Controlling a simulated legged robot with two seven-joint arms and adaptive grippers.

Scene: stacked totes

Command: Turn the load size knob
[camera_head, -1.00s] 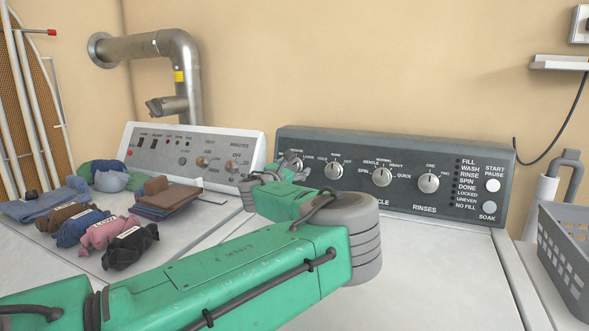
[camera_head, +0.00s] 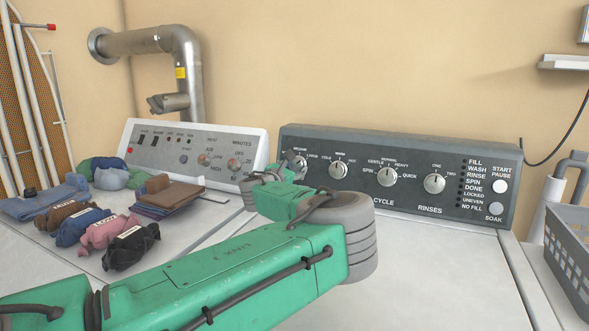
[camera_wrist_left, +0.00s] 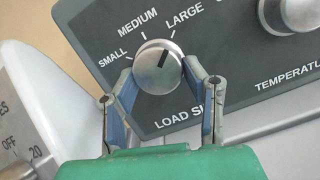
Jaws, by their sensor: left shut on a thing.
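The load size knob (camera_wrist_left: 157,66) is a round silver dial on the dark washer panel (camera_head: 400,150), with SMALL, MEDIUM and LARGE printed around it. In the left wrist view its dark pointer mark leans to the upper right, toward LARGE. My left gripper (camera_wrist_left: 159,72) is shut on the knob, with one blue-lined finger at each side. In the head view the green left arm reaches across to the gripper (camera_head: 291,170), which partly hides the knob at the panel's left end. My right gripper is not in view.
Other knobs, such as the temperature knob (camera_head: 338,169), sit to the right on the panel. A white dryer panel (camera_head: 195,152) stands at left. Folded clothes (camera_head: 105,230) lie on the dryer top. A grey basket (camera_head: 570,245) is at far right.

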